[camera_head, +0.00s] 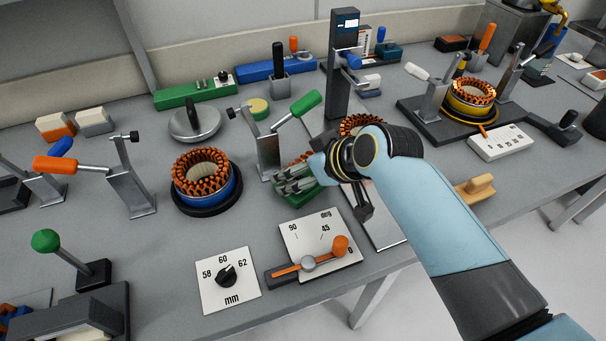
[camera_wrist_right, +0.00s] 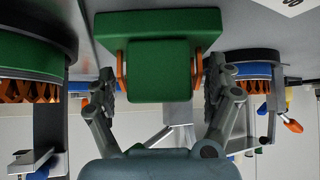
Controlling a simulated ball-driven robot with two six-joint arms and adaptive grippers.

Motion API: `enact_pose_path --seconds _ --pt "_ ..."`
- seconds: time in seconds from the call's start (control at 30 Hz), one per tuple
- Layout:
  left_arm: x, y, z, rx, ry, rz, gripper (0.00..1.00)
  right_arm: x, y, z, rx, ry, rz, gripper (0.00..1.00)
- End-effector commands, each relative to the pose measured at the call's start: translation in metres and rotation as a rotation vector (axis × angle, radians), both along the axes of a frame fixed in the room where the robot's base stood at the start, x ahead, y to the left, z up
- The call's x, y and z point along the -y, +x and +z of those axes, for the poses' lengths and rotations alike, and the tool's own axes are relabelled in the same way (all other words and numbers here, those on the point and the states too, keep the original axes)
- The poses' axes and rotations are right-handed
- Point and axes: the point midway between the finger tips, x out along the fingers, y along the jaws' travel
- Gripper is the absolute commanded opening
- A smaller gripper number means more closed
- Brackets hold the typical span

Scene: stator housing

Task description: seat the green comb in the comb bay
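The green comb is a green block on a wider green slab, with an orange strip along each side. It shows centrally in the right wrist view (camera_wrist_right: 159,72) and partly behind the fingers in the head view (camera_head: 287,197). My right gripper (camera_head: 290,180) is at the comb. In the right wrist view its fingers (camera_wrist_right: 160,88) stand either side of the block, close to the orange strips. I cannot tell whether they press on it. I cannot clearly pick out the comb bay; my right arm hides part of the area behind the gripper. My left gripper is not in view.
A blue-based stator (camera_head: 205,185) stands left of the gripper. A metal clamp with a green handle (camera_head: 306,103) rises just behind it. A dial plate (camera_head: 228,282) and a lever plate (camera_head: 318,245) lie in front. A dark tower (camera_head: 343,65) stands behind.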

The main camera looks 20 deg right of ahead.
Motion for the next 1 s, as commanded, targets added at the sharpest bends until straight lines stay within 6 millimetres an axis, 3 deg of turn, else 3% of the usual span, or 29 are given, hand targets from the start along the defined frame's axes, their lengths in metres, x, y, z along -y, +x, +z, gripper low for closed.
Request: enact_pose_path --seconds 0.07,0.43,0.77,1.0 --pt "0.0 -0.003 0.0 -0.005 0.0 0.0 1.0 0.0 0.0 0.0 0.0 0.0 0.0 0.74" --pt "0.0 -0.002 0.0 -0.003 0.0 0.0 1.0 0.0 0.0 0.001 0.002 0.0 -0.001 0.27" --pt "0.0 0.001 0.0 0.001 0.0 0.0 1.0 0.0 0.001 0.006 0.003 0.001 0.0 0.26" --pt "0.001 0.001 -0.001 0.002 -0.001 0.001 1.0 0.0 0.001 0.037 0.006 0.001 0.0 0.26"
